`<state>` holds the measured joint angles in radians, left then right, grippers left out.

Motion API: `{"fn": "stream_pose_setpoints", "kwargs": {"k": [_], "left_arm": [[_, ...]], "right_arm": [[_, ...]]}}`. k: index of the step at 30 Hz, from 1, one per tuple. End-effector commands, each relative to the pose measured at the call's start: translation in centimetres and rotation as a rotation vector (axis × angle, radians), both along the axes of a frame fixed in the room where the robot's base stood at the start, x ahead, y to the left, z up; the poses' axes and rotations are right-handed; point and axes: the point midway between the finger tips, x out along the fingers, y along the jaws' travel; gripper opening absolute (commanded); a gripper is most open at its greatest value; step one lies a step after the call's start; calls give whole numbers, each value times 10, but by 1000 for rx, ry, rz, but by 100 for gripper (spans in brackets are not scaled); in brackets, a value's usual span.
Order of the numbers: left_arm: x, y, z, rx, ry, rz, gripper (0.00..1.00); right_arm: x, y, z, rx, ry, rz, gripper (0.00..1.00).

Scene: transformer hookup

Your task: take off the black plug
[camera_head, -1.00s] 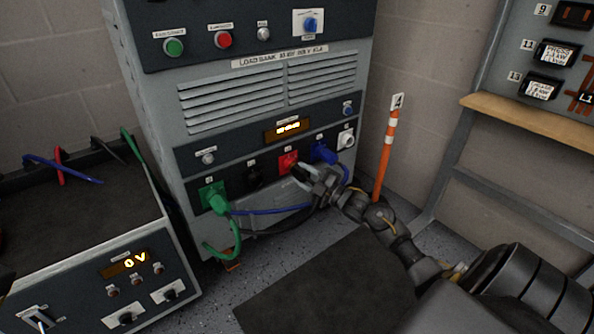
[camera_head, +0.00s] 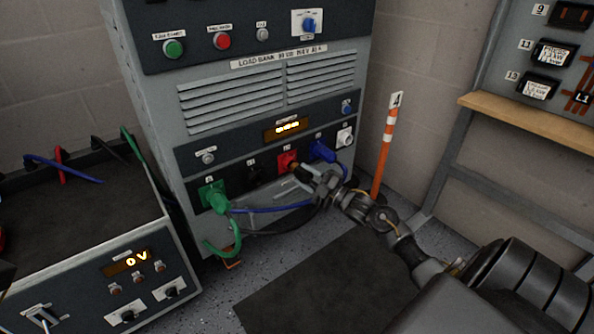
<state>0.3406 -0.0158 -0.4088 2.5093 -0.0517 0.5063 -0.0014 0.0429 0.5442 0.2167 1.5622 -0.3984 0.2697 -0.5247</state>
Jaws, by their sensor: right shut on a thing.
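The black plug (camera_head: 304,171) is between the fingers of my right gripper (camera_head: 291,184), mostly hidden by them. A small copper-coloured tip shows between it and the red socket (camera_head: 287,160) on the load bank. The plug looks apart from the socket, though the gap is small and hard to judge. A black cable (camera_head: 285,227) runs from near the gripper down and left along the cabinet. The black socket (camera_head: 254,172) left of the red one looks empty. My left gripper is not in view.
A green plug (camera_head: 217,201) sits in the green socket at left. A blue plug (camera_head: 322,152) sits right of the red socket, close to my gripper. A white socket (camera_head: 345,137) is farther right. An orange post (camera_head: 384,155) stands beside my arm. A dark mat (camera_head: 310,285) lies clear below.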

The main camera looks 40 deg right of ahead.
Motion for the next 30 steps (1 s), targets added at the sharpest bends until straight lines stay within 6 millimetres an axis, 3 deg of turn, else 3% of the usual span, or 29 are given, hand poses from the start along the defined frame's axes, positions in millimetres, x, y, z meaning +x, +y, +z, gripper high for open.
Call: {"fn": "stream_pose_setpoints", "kwargs": {"k": [19,30], "left_arm": [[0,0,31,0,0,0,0],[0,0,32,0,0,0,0]], "right_arm": [[-45,0,2,-1,0,-1,9],[-50,1,1,-1,-2,0,9]]}}
